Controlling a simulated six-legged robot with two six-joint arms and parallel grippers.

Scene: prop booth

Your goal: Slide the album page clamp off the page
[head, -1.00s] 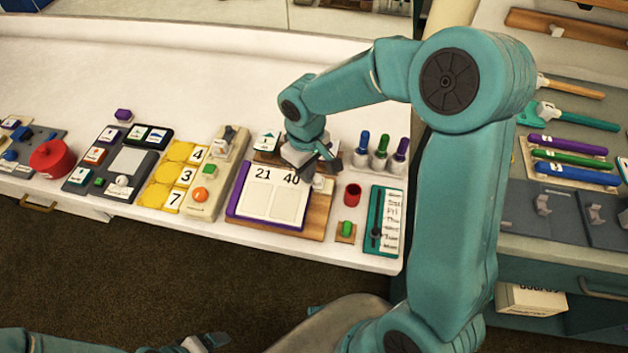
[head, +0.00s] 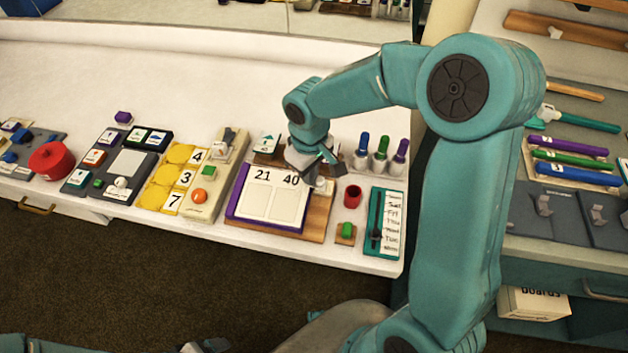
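The album (head: 270,205) lies on the white counter, a pale page marked 21 and 40 on a purple backing over a wooden board. My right gripper (head: 318,163) is over the page's upper right corner, pointing down. Whether its fingers are open or shut is too small to tell. A small pale piece (head: 321,184) shows just below it, at the page's right edge; it may be the clamp, but the gripper partly hides it. I cannot tell whether they touch. My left gripper (head: 205,346) shows only in part at the bottom edge, far from the album.
Several coloured pegs (head: 381,152) stand in holders to the right of my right gripper. A red cup (head: 352,196), a green knob (head: 346,231) and a teal list board (head: 383,222) are right of the album. A beige panel (head: 212,190) with an orange ball is close on its left.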

